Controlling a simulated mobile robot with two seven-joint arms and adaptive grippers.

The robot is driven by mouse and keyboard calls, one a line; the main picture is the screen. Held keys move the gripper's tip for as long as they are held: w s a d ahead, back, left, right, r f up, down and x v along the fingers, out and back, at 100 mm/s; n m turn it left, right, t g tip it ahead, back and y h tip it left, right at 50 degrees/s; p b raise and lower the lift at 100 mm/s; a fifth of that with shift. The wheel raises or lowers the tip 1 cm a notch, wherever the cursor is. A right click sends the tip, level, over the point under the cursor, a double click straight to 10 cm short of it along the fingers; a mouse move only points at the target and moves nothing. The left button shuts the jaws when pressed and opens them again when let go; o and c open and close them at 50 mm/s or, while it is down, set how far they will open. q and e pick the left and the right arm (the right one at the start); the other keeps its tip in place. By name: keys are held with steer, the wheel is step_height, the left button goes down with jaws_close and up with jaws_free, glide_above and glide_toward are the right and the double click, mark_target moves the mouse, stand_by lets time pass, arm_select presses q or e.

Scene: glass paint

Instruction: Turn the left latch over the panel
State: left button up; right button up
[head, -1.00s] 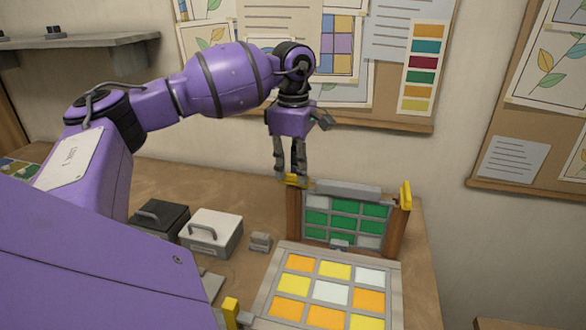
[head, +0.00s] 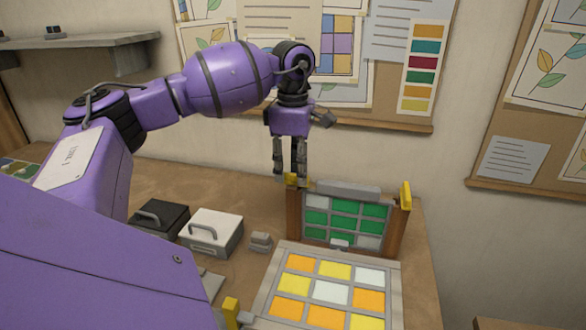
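A panel of green and white panes (head: 345,216) stands upright in a frame between two wooden posts. The right latch (head: 405,196) is yellow and stands upright on the right post. The left latch (head: 291,180), also yellow, is on top of the left post and partly hidden by my fingers. My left gripper (head: 290,178) points down at this latch, its fingertips apart and one on each side of it. Whether they press on it I cannot tell. My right gripper is not in view.
A flat panel of yellow, orange and white panes (head: 330,291) lies in front, with a yellow piece (head: 231,311) at its left corner. A white box (head: 211,233), a dark box (head: 160,219) and a small grey block (head: 261,242) stand left. The wall is close behind.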

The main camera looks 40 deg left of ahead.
mark_target(293, 174)
arm_select(q)
step_height(293, 174, up, 12)
stand_by(0.7)
stand_by(0.5)
